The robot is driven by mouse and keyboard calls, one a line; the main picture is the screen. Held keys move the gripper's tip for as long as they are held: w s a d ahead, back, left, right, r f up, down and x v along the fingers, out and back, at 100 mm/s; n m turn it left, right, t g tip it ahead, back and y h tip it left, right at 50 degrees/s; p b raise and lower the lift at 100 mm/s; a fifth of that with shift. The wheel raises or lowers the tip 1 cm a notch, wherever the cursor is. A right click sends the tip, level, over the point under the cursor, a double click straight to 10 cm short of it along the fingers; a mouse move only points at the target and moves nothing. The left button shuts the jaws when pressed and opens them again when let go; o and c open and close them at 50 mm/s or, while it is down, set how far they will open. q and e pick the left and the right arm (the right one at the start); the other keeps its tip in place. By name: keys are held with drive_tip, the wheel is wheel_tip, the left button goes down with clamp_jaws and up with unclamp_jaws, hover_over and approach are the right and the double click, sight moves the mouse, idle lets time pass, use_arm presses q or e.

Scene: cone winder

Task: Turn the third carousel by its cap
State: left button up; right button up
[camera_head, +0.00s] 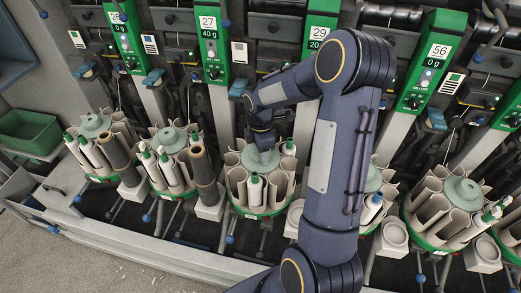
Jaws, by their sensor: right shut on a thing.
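The third carousel (237,183) from the left stands in the middle of the row, a ring of beige tubes on a green base. Some tubes hold white, green-tipped bobbins. Its pale green cap (251,161) sits at the top centre. My right gripper (265,151) comes down from above and is shut on the cap. The fingers and wrist hide part of the cap and the far tubes. My left gripper is not in view.
Two similar carousels stand left, the nearer with a green cap (172,139). My right arm partly hides a fourth; another (461,191) stands further right. Green control panels (212,42) rise behind. Brown tubes (203,172) stand between carousels. A green bin (28,131) is far left.

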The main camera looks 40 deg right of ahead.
drive_tip(key=shift+r+n, duration=0.1)
drive_tip(key=shift+n, duration=1.1)
drive_tip(key=o, duration=1.4)
drive_tip(key=shift+r, duration=3.85)
drive_tip(key=shift+r, duration=0.1)
